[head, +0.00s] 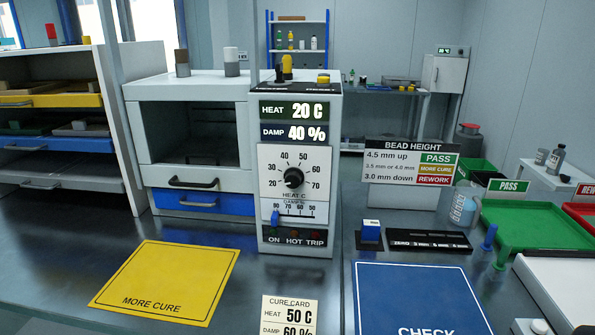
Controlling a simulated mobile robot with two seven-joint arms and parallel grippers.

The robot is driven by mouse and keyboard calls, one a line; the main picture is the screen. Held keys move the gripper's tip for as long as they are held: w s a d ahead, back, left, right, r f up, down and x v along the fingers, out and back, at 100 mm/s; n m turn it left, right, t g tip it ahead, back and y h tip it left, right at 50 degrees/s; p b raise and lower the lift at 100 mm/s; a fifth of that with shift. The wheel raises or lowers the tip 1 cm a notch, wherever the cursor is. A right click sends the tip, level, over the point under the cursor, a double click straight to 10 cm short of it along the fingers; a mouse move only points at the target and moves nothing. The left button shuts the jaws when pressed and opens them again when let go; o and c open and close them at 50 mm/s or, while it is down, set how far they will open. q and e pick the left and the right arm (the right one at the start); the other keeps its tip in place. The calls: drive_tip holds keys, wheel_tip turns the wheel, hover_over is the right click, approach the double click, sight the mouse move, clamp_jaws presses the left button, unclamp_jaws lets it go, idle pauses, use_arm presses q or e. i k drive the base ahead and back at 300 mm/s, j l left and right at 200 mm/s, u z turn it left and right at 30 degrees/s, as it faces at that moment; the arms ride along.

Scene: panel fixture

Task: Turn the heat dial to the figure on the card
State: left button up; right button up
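The cure card (289,314) lies at the bottom middle, cut off by the picture's edge. It reads HEAT 50 C and DAMP 60 %. The knob's pointer is too small to read surely. Neither of my grippers shows, and nothing touches the dial.
The damp display (295,132) reads 40 %. A blue slider (275,217) sits at the left of its scale below the dial. A yellow MORE CURE mat (168,280) and blue CHECK mat (416,295) lie bare. A green tray (535,225) stands right.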

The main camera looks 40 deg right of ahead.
sight(293, 177)
drive_tip(key=z, duration=1.15)
